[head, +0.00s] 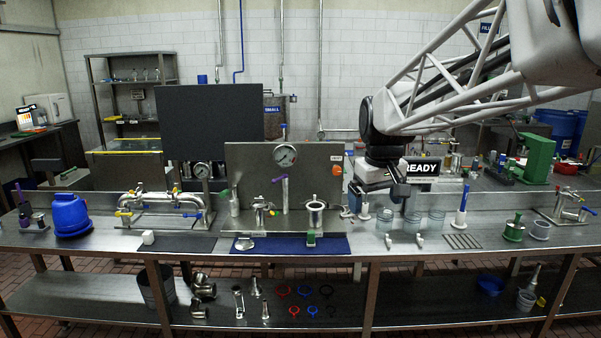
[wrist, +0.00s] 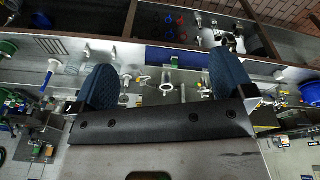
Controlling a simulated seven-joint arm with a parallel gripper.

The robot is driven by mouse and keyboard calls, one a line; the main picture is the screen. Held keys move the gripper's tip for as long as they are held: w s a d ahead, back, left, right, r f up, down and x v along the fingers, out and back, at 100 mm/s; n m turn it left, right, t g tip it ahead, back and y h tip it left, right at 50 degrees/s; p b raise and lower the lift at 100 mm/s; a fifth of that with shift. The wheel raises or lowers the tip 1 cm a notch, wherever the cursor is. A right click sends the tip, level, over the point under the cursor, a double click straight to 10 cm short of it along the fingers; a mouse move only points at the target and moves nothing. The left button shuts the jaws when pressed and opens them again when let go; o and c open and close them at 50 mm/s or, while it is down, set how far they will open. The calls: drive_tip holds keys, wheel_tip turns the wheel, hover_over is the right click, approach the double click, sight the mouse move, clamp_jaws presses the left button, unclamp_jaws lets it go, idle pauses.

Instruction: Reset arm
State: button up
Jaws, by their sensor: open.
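My gripper (head: 378,194) hangs from my arm above the bench, right of the steel panel with the round gauge. In the wrist view my gripper (wrist: 164,78) shows two blue textured finger pads standing wide apart. Nothing is between the pads; the bench is seen far beyond them. In the head view the gripper partly covers the area near the clear beakers (head: 410,221), and I cannot tell the exact gap to them.
The steel bench (head: 340,257) holds a valve manifold (head: 160,203), a blue jug (head: 70,214), a blue mat (head: 285,244), a gauge panel (head: 250,165) and a white bottle (head: 461,208). A black "READY" sign (head: 424,168) stands behind the gripper. The lower shelf (head: 410,300) has loose fittings and rings.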

drive_tip(key=s+f+m, duration=0.1)
drive_tip(key=s+f, duration=0.2)
drive_tip(key=s, duration=0.6)
drive_tip(key=s+d+f+m, duration=0.1)
drive_tip(key=s+f, duration=0.3)
drive_tip(key=s, duration=0.6)
drive_tip(key=s+d+f+m, duration=0.1)
drive_tip(key=s+f, duration=0.3)
drive_tip(key=s, duration=0.6)
drive_tip(key=shift+s+m+t, duration=0.25)
drive_tip(key=shift+m+t, duration=0.15)
drive_tip(key=shift+m, duration=0.1)
